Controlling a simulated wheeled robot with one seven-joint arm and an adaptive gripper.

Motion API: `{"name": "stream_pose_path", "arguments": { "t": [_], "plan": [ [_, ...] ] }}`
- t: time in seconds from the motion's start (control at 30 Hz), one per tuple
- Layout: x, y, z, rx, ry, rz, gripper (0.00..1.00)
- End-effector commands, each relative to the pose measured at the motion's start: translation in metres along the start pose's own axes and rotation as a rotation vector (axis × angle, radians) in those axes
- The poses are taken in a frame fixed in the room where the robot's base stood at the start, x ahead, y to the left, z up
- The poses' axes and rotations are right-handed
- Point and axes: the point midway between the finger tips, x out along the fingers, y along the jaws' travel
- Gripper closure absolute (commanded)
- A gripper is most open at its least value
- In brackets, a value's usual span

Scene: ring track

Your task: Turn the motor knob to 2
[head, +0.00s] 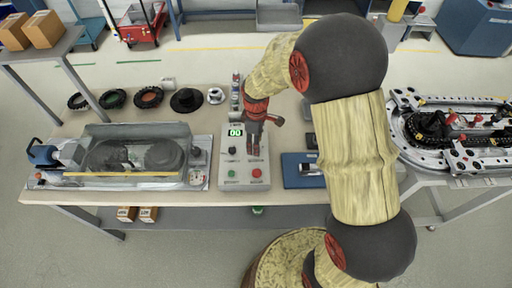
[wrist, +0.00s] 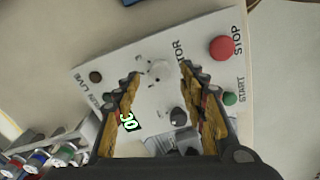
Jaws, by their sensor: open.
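The grey control panel (head: 245,181) stands on the bench in the head view and fills the middle of the wrist view (wrist: 205,35). A pale round knob (wrist: 157,72), next to a partly hidden label ending in "TOR", lies between my fingertips in the wrist view. My gripper (wrist: 160,82) is open and points down at the panel. It also shows in the head view (head: 254,143), where it covers that knob. I cannot tell whether the fingers touch the knob.
The panel has a dark knob (wrist: 178,115), a red STOP button (wrist: 221,47), a green START button (wrist: 230,99), a dark lamp (wrist: 96,76) and a lit display (head: 236,132). A clear-covered machine (head: 130,160) stands left, a blue device (head: 299,171) right. Several rings lie behind.

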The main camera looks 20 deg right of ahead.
Motion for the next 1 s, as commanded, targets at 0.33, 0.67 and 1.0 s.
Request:
{"name": "stream_pose_path", "arguments": {
  "t": [0.33,0.67,1.0],
  "plan": [
    [0.025,0.000,0.000,0.001,0.000,0.000,0.58],
    [0.025,0.000,0.000,0.001,0.000,0.000,0.65],
    [0.025,0.000,0.000,0.001,0.000,0.000,0.85]
  ]
}}
